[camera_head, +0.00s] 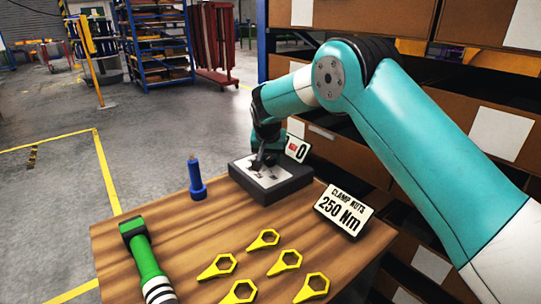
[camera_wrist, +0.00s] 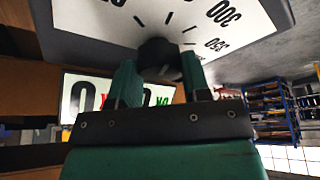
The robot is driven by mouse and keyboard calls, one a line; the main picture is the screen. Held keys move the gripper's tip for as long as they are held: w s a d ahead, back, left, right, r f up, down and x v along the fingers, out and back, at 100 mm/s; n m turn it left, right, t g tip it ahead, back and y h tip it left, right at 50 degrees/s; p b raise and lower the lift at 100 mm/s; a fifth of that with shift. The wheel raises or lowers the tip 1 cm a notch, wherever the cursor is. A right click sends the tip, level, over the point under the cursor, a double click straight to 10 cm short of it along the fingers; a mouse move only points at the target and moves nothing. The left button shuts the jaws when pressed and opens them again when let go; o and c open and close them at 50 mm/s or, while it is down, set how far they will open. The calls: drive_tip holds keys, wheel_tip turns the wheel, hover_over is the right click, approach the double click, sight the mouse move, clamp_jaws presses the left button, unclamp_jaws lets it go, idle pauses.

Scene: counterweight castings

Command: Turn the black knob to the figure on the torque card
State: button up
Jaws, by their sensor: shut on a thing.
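The black knob (camera_wrist: 158,48) sits on the white dial face (camera_wrist: 205,22) of a dark box (camera_head: 284,190) on the wooden table. In the wrist view the dial shows tick marks and the figures 300 and 350; other figures are cut off. My gripper (camera_wrist: 160,72) is shut on the knob, one green finger on each side. In the head view my gripper (camera_head: 262,160) hides the knob, and its pointing cannot be read. The torque card (camera_head: 343,210) reads "CLAMP NUTS 250 Nm". A small display (camera_head: 298,148) behind the box shows 0 beside red lettering.
A green-handled tool (camera_head: 145,258), a blue upright piece (camera_head: 196,182) and several yellow ring-ended pieces (camera_head: 264,240) lie or stand on the table (camera_head: 185,232). Shelving with brown boxes (camera_head: 340,148) is close behind the box and card. The floor at left is open.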

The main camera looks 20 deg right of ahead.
drive_tip(key=o, duration=0.9)
drive_tip(key=shift+r, duration=0.15)
drive_tip(key=b+v, duration=0.1)
drive_tip(key=v, duration=1.6)
drive_tip(key=shift+s+a+b, duration=0.1)
drive_tip(key=shift+s+b, duration=0.1)
drive_tip(key=shift+b, duration=0.2)
drive_tip(key=s+f+n+g+y, duration=0.1)
drive_tip(key=s+n, duration=0.3)
drive_tip(key=s, duration=0.9)
drive_tip(key=s+a+f+n+g+y, duration=0.1)
drive_tip(key=s+n+y, duration=0.2)
drive_tip(key=s, duration=1)
drive_tip(key=s+f+n+g+y, duration=0.1)
drive_tip(key=s+n, duration=0.3)
drive_tip(key=s, duration=0.9)
drive_tip(key=shift+s+a+f+n+g+y, duration=0.15)
drive_tip(key=shift+s+a+n+g+y, duration=0.15)
drive_tip(key=shift+a+g+y, duration=0.15)
